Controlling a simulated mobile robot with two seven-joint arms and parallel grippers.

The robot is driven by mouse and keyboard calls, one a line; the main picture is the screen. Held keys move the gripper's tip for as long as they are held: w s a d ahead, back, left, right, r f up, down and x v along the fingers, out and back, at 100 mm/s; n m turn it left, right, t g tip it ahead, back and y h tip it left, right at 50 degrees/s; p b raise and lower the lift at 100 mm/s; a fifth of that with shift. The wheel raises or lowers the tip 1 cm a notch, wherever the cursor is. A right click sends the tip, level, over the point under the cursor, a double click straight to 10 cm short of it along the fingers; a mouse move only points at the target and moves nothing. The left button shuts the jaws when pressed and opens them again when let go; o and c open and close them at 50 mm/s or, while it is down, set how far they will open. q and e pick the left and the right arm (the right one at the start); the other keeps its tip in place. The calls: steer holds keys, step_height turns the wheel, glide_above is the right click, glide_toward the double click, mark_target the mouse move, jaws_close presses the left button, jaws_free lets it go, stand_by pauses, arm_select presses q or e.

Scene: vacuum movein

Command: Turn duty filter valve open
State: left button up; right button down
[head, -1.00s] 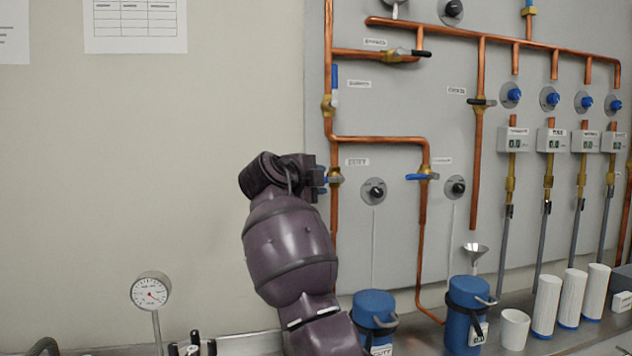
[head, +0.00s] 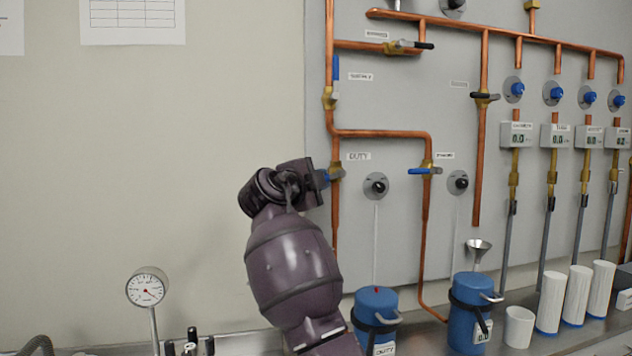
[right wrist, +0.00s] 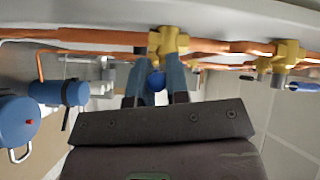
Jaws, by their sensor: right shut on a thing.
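The duty filter valve is a brass valve (head: 336,170) on the vertical copper pipe, beside the DUTY label (head: 358,156). Its blue handle (head: 326,175) is mostly hidden by my right gripper (head: 322,176), which comes at it from the left. In the right wrist view the brass body (right wrist: 168,42) lies just past the fingertips, and the blue handle (right wrist: 155,82) sits between the two fingers of my right gripper (right wrist: 157,85). The gripper is shut on the handle. The handle's exact angle is hard to tell. My left gripper is not in view.
A similar valve with a crosswise blue handle (head: 425,171) is to the right. Black knobs (head: 376,186) are nearby. A gauge (head: 146,288) is at lower left.

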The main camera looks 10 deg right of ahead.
steer(key=shift+w+d+f+n+t+h+b, duration=0.15)
steer(key=shift+f+n+t+h+b, duration=0.2)
steer(key=shift+f+n, duration=0.4)
steer(key=shift+d+f+n+t+h+b, duration=0.2)
steer(key=shift+f+n+t+h+b, duration=0.2)
steer(key=shift+n+t+b, duration=0.4)
steer(key=shift+n, duration=0.25)
steer(key=shift+d, duration=0.1)
steer(key=shift+r, duration=0.1)
steer(key=c, duration=1.1)
jaws_free()
steer(key=shift+s, duration=0.25)
